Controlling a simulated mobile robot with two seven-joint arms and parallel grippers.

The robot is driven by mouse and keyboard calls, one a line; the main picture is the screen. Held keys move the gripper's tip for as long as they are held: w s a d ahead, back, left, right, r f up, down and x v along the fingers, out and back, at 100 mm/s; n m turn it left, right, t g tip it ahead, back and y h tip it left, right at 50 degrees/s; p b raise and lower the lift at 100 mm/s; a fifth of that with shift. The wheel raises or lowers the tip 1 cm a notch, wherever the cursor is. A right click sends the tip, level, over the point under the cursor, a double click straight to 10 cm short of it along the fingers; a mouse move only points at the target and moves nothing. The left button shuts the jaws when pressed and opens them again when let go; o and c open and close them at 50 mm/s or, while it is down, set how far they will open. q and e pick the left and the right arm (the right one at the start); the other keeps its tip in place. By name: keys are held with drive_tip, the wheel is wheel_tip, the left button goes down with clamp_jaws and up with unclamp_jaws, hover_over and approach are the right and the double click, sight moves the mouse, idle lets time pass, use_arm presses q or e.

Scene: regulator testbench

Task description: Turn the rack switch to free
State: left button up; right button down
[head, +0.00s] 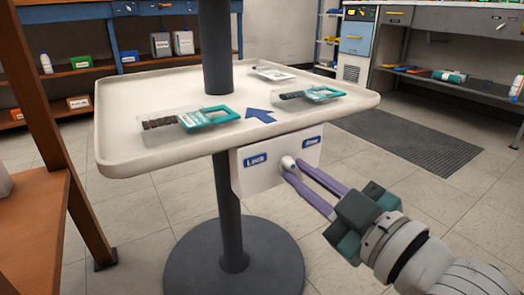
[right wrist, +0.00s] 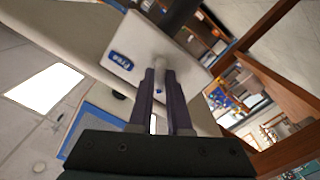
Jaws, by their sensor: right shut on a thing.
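The rack is a round-cornered white tray (head: 130,150) on a dark column. Below its front edge hangs a white switch plate (head: 245,181) with a blue "Lock" label (head: 255,161) on the left and a blue "Free" label (head: 311,142) on the right. The rack switch (head: 288,162) is a small pale knob between the labels. My right gripper (head: 292,170), with purple fingers, is shut on the knob. In the right wrist view the fingertips (right wrist: 160,72) meet at the switch, and the "Free" label (right wrist: 121,61) is left of them. Which way the switch points is hidden. My left gripper is not in view.
A wooden frame (head: 62,150) stands at the left. Benches and shelves line the back, and a dark floor mat (head: 410,140) lies at the right.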

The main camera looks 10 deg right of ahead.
drive_tip(key=m+p, duration=0.1)
drive_tip(key=m, duration=0.2)
drive_tip(key=shift+m, duration=0.3)
drive_tip(key=m+p, duration=0.1)
drive_tip(key=m, duration=0.2)
drive_tip(key=shift+m, duration=0.3)
drive_tip(key=m, duration=0.4)
drive_tip(key=shift+m+p, duration=0.3)
drive_tip(key=shift+p, duration=0.1)
drive_tip(key=shift+m, duration=1.8)
drive_tip(key=c, duration=0.9)
unclamp_jaws()
drive_tip(key=shift+o, duration=0.2)
drive_tip(key=shift+s, duration=0.1)
